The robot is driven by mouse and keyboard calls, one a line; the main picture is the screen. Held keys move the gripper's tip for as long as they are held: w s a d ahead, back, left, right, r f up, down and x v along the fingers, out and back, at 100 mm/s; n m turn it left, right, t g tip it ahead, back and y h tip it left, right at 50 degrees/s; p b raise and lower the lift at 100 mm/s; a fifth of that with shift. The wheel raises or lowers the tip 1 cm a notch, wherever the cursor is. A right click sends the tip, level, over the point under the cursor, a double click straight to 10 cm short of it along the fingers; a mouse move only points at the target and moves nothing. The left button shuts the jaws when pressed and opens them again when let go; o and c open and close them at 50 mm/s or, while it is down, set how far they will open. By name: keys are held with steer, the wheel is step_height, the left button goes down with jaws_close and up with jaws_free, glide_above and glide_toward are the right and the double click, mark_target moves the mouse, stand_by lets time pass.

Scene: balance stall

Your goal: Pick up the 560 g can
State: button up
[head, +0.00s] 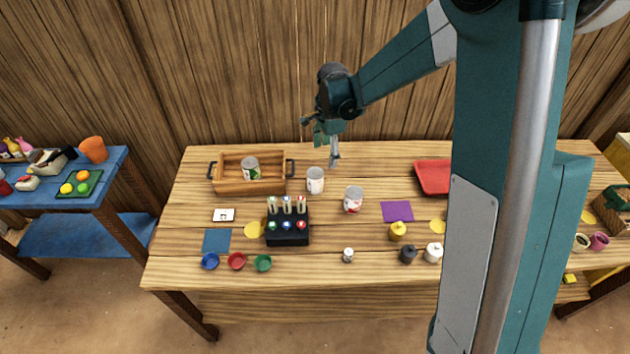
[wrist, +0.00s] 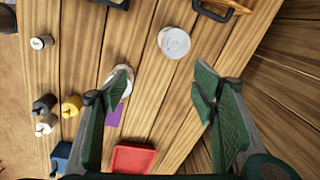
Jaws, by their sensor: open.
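Three cans show in the head view. One pale can (head: 316,180) stands on the table just right of the wooden crate. Another can (head: 353,200) with red on its label stands in front and to its right. A third can (head: 250,169) with a green label sits inside the crate. I cannot read any weight on them. My gripper (head: 334,158) hangs above the back of the table, near the pale can. In the wrist view my gripper (wrist: 163,85) is open and empty. The pale can's round top (wrist: 173,42) shows beyond the fingertips; the red-labelled can (wrist: 117,84) is partly hidden behind the left finger.
The wooden crate (head: 252,187) stands at the back left. A black stand (head: 287,238) with several items is front left of the cans. A red tray (head: 432,178) and purple mat (head: 397,211) lie to the right. Small bowls and weights line the front.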

mark_target(315, 173)
steer(key=w+a+f+m, duration=0.1)
steer(key=f, duration=0.2)
steer(key=w+a+f+m, duration=0.1)
steer(key=f, duration=0.2)
steer(key=w+a+f+g, duration=0.1)
steer(key=f, duration=0.2)
steer(key=shift+w+a+f+m+p, duration=0.25)
steer(key=shift+w+a+m+p, duration=0.1)
steer(key=shift+m+p, duration=0.05)
steer(key=shift+f, duration=0.1)
steer(key=shift+f, duration=1.2)
steer(key=shift+f, duration=0.1)
steer(key=shift+w+a+f+p, duration=0.1)
steer(key=shift+f+p, duration=0.1)
steer(key=shift+f, duration=1.05)
steer(key=shift+a+f+p, duration=0.1)
steer(key=shift+f+p, duration=0.05)
steer(key=shift+f, duration=1.1)
steer(key=c, duration=1.1)
